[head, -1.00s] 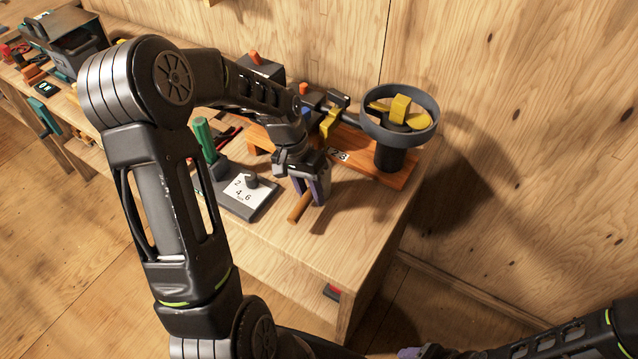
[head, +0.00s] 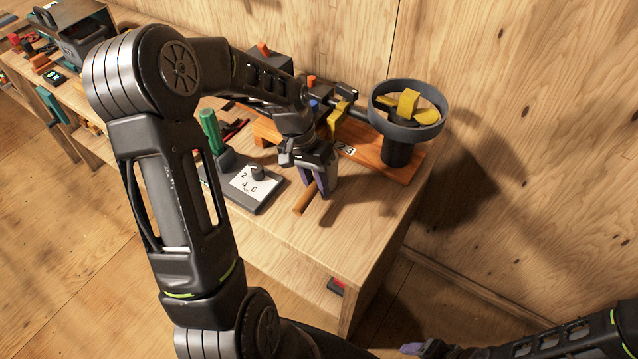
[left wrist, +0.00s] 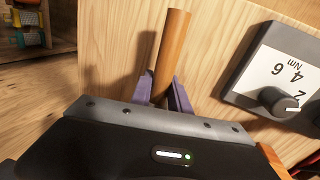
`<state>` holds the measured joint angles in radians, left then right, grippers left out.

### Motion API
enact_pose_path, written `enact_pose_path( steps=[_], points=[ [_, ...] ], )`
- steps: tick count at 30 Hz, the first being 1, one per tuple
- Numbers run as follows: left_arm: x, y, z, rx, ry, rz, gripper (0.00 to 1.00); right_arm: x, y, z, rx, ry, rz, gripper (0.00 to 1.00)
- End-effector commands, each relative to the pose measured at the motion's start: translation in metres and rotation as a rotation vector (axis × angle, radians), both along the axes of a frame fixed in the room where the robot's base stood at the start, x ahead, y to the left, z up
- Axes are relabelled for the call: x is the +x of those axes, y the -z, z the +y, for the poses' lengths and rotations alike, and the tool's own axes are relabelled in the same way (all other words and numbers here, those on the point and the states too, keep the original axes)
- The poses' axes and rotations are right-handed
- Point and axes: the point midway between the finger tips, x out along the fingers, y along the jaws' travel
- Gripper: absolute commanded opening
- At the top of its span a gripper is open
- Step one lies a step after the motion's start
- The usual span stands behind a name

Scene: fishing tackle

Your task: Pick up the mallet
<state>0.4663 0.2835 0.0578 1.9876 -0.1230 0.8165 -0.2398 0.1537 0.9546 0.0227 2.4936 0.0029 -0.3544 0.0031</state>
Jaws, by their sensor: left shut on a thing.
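The mallet shows only as a round brown wooden handle (head: 304,200), sticking out toward the table's front edge in the head view. The handle also shows in the left wrist view (left wrist: 172,50), upright in the picture between the purple fingers. The mallet's head is hidden. My left gripper (head: 318,188) points down over the table and is shut on the handle. Whether the handle is lifted clear of the tabletop I cannot tell. My right gripper (head: 412,349) is only partly in view at the bottom, away from the mallet, and its opening is unclear.
A grey dial box (head: 255,186) with a green handle (head: 211,130) stands left of the mallet. The table's front right corner is clear.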

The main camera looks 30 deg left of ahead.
Motion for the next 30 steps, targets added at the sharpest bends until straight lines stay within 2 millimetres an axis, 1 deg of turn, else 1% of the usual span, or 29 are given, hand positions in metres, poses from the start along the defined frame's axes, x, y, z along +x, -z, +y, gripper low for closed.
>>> enact_pose_path(
  steps=[5,9,12,15,19,30],
  points=[
    [0.002,-0.027,0.000,0.002,0.000,-0.007,0.00,0.000,0.004,0.000,0.001,-0.001,-0.001,0.67],
    [0.002,-0.056,0.000,0.002,0.000,-0.008,0.00,0.001,0.007,0.000,0.002,-0.001,-0.003,0.67],
    [0.001,-0.074,0.000,0.002,0.000,-0.006,0.00,0.001,0.009,0.000,0.002,-0.001,-0.004,0.67],
    [0.001,-0.086,0.000,0.001,0.001,-0.005,0.00,0.001,0.010,0.001,0.002,-0.001,-0.004,0.67],
    [0.000,-0.093,0.000,0.000,0.000,-0.002,0.00,0.001,0.010,0.001,0.003,-0.002,-0.004,0.67],
    [0.000,-0.093,0.000,-0.001,0.000,-0.002,0.00,0.001,0.010,0.001,0.003,-0.002,-0.004,0.67]
  ],
)
